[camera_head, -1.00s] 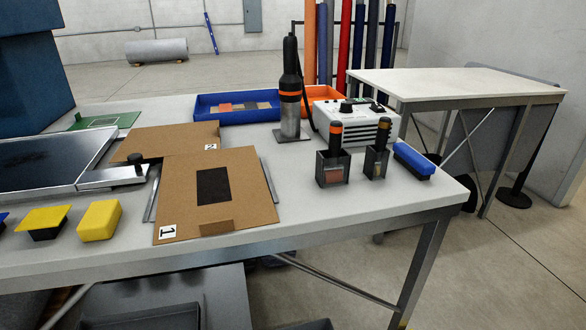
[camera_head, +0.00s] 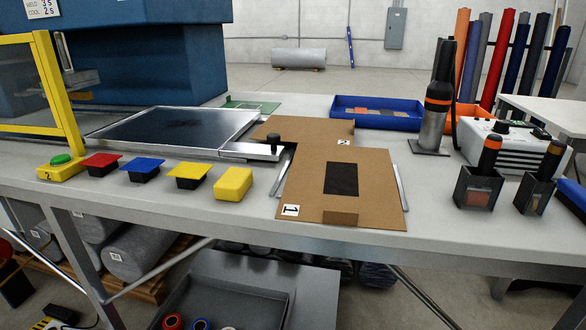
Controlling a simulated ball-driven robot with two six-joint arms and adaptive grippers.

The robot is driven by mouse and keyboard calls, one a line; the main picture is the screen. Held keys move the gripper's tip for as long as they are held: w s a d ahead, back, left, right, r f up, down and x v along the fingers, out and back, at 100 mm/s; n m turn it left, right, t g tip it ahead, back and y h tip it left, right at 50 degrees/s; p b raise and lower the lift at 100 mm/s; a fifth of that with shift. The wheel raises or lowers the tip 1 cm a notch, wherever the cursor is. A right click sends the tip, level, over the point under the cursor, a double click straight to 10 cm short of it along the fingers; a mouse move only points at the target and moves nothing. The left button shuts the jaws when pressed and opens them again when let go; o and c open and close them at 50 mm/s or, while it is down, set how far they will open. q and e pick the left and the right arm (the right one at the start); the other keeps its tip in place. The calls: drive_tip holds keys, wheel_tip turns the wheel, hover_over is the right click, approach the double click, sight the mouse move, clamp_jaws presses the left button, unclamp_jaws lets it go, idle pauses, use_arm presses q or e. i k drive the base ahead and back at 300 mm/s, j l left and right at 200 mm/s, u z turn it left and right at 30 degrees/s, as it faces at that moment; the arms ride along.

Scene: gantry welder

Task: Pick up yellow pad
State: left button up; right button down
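One is a thin yellow square pad (camera_head: 188,170) on a black base, beside a similar blue pad (camera_head: 142,165) and a red pad (camera_head: 101,159). The other is a plain yellow rounded block (camera_head: 233,184), just right of it and apart from it. Neither of my grippers is in view, and nothing touches either yellow thing.
A cardboard sheet marked 1 (camera_head: 302,199) lies to the right of the yellow block. A dark plate (camera_head: 180,127) lies behind the pads. A yellow frame (camera_head: 66,110) and green button box (camera_head: 60,168) stand left. A blue tray (camera_head: 375,120) is at back.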

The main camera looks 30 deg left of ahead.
sight(233, 184)
drive_tip(key=u, duration=1.05)
drive_tip(key=i+j+z, duration=0.1)
drive_tip(key=j+z, duration=0.15)
drive_tip(key=z, duration=0.15)
